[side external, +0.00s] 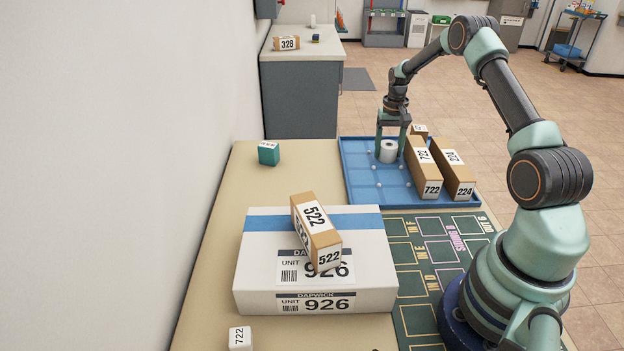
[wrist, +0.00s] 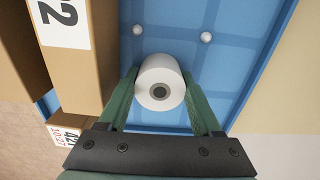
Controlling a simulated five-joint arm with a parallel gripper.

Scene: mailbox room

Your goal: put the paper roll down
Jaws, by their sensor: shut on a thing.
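The white paper roll (side external: 388,151) is upright at the far part of the blue tray (side external: 358,196), left of the tan boxes. My gripper (side external: 391,148) comes down from above with a finger on each side of the roll and is shut on it. In the wrist view the roll (wrist: 160,84) sits between the two green fingers (wrist: 162,100), its round end and dark core facing the camera. The blue tray (wrist: 225,52) shows behind it. I cannot tell whether the roll's lower end touches the tray.
Long tan boxes marked 722 (side external: 423,168) and 224 (side external: 453,172) stand in the tray's right side. Small white balls (side external: 379,185) lie in the tray. A large white box 926 (side external: 256,262) carries a tilted tan box 522 (side external: 315,228). A teal cube (side external: 268,153) is at left.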

